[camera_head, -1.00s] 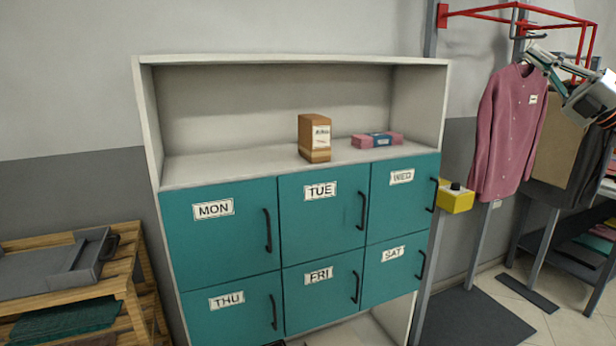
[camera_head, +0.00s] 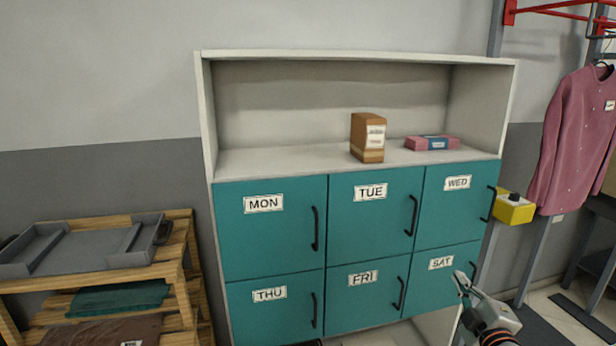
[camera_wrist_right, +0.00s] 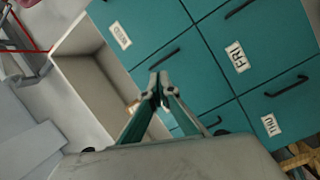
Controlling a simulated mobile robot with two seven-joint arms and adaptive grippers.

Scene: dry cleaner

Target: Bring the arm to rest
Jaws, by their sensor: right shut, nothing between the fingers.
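My right gripper (camera_head: 466,284) is at the lower right of the head view, in front of the SAT door (camera_head: 436,282) of the teal locker cabinet. In the right wrist view the gripper (camera_wrist_right: 158,76) has its fingertips together with nothing between them. The lockers' FRI door (camera_wrist_right: 240,62) shows ahead of it there. I cannot tell from the pictures whether the fingers touch a door. My left gripper is not in view.
A brown box (camera_head: 367,138) and a pink packet (camera_head: 432,143) stand on the cabinet's open shelf (camera_head: 290,161). A wooden rack (camera_head: 190,250) with a grey tray (camera_head: 90,246) is at the left. A yellow box (camera_head: 514,208) and a pink shirt (camera_head: 574,140) are at the right.

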